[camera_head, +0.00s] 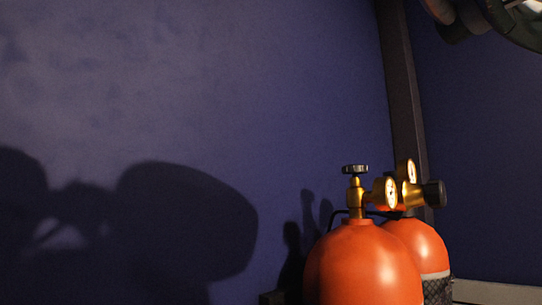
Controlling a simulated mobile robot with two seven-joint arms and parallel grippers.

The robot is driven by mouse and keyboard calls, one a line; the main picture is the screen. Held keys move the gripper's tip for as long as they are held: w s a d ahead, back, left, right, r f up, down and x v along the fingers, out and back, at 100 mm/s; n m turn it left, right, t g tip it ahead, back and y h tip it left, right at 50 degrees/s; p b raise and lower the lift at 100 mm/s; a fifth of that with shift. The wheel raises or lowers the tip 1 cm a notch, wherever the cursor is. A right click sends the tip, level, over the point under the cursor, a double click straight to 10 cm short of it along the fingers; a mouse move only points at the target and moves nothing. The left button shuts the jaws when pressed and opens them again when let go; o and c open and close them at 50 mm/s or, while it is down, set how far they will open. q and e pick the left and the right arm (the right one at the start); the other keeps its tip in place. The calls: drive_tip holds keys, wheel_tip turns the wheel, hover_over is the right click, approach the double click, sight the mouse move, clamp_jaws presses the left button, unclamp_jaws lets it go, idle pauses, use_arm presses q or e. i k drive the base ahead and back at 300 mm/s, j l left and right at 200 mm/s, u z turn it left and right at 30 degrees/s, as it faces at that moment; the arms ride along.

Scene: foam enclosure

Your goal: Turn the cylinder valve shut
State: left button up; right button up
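Two orange-red cylinders stand at the lower right in the head view. The nearer cylinder (362,268) has a brass valve stem (356,200) on top, with a small dark, flat hand knob (354,169) at its upper end. A brass regulator with a round gauge (391,192) sits to the right of the stem. The second cylinder (424,246) is partly hidden behind the nearer one. Above it show another gauge (411,172) and a black side knob (434,194). Neither gripper's fingers are visible, and nothing touches the hand knob.
A blue-purple wall (200,80) fills the back, with a dark vertical post (403,90) behind the cylinders. Large dark shadows fall on the wall at left. A dark arm part of mine hangs in the top right corner. The space above the cylinders looks clear.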

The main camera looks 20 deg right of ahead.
sight(355, 169)
drive_tip(key=i+l, duration=0.1)
drive_tip(key=l, duration=0.75)
drive_tip(key=l+u, duration=0.1)
drive_tip(key=l, duration=0.75)
drive_tip(key=i, duration=0.05)
